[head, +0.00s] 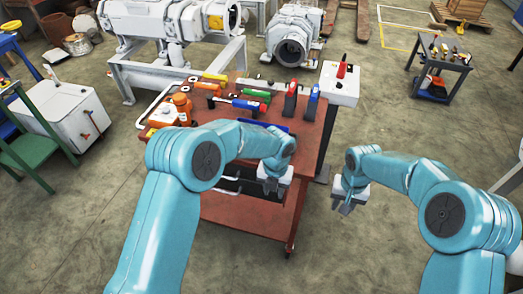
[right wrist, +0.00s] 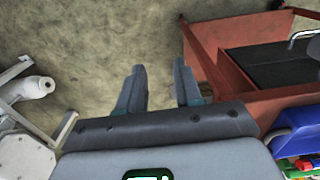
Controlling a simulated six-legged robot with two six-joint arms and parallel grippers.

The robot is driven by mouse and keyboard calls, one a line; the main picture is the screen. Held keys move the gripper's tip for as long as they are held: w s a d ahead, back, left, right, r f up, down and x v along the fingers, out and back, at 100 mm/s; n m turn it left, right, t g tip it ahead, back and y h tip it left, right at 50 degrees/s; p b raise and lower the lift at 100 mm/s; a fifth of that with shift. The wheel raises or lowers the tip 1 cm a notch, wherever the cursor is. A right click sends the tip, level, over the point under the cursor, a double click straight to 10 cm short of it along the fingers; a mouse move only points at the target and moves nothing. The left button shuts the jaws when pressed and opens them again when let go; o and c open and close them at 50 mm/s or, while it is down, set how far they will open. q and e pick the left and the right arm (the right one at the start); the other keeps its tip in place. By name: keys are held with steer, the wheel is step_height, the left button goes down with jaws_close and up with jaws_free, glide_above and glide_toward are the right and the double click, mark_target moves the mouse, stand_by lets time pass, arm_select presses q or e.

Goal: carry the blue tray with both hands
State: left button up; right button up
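The blue tray (head: 262,126) lies on the red cart's top, mostly hidden behind my left arm; only a blue strip shows. A blue surface at the right edge of the right wrist view (right wrist: 294,143) looks like part of it. My left gripper (head: 274,188) points down over the cart's front side, in front of the tray, with its fingers apart and nothing between them. My right gripper (head: 341,205) hangs over the floor to the right of the cart, clear of the tray. In the right wrist view its two fingers (right wrist: 158,92) are spread and empty.
The red cart (head: 245,213) carries several coloured tools, an orange device (head: 180,105) and a red and a blue upright piece at its back right. A white box with a red switch (head: 340,84) stands behind. A white sink (head: 68,115) stands left.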

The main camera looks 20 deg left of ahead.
arm_select(q)
steer(key=shift+a, duration=0.1)
arm_select(e)
step_height(320, 180, up, 13)
steer(key=shift+a, duration=0.25)
arm_select(q)
steer(key=shift+w+f, duration=0.1)
arm_select(e)
steer(key=shift+w+f, duration=0.1)
steer(key=shift+w, duration=0.05)
